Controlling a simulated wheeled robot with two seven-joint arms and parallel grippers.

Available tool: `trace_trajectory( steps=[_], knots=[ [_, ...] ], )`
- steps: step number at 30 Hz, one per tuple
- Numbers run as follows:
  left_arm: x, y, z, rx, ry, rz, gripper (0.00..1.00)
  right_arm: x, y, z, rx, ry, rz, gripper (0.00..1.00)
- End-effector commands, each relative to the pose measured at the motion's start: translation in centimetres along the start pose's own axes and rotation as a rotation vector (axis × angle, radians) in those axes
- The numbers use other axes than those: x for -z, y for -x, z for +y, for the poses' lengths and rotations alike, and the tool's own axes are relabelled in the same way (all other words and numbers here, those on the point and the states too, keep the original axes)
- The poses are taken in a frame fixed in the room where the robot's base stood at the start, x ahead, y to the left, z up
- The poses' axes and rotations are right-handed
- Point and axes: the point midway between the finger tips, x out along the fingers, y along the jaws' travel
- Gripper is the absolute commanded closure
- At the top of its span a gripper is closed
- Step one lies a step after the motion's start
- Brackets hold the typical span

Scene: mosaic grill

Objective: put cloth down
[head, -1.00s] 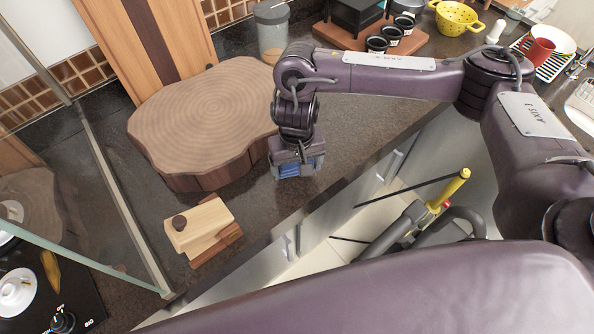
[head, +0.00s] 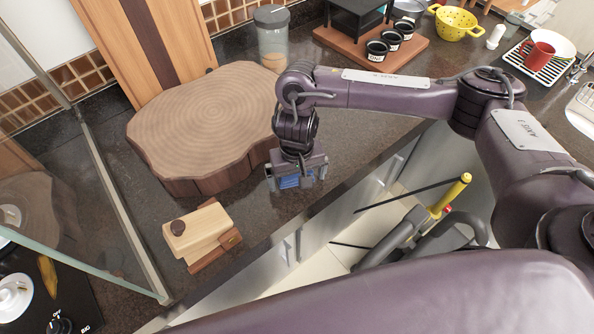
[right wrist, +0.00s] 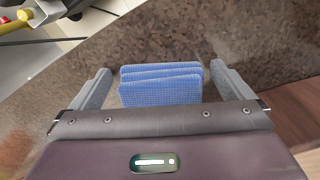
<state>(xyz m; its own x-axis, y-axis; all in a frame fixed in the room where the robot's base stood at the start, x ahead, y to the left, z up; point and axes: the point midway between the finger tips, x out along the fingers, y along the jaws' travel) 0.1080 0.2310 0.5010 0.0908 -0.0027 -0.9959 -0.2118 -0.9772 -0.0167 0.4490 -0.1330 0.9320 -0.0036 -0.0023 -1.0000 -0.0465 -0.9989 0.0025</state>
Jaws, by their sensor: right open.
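A blue folded cloth (head: 290,182) is on the dark countertop, just right of the round wooden board. My right gripper (head: 297,181) is directly over it, pointing down. In the right wrist view the cloth (right wrist: 160,88) shows as several upright blue layers between the fingers of the gripper (right wrist: 160,72). The fingers are spread, with a gap on both sides of the cloth. The cloth's lower part is hidden behind the gripper body in that view. My left gripper is not in view.
A thick round wooden board (head: 205,125) lies left of the cloth. A wooden block with a dark knob (head: 200,235) is near the counter's front edge. A jar (head: 272,38) and a brown tray (head: 340,42) stand behind. Countertop right of the cloth (head: 365,130) is clear.

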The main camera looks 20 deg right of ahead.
Motion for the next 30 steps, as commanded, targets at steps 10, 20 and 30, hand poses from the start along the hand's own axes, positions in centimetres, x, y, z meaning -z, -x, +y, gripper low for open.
trace_trajectory(
  steps=[10, 20, 30],
  knots=[
    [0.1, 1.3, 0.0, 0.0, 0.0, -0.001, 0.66, 0.2, 5.7, 0.0, -0.001, 0.003, 0.009, 0.0],
    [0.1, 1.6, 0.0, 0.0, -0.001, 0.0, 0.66, 0.1, 11.1, 0.0, 0.0, 0.001, 0.005, 0.0],
    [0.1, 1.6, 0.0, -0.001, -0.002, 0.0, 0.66, 0.0, 12.3, 0.0, 0.0, 0.0, 0.001, 0.0]
  ],
)
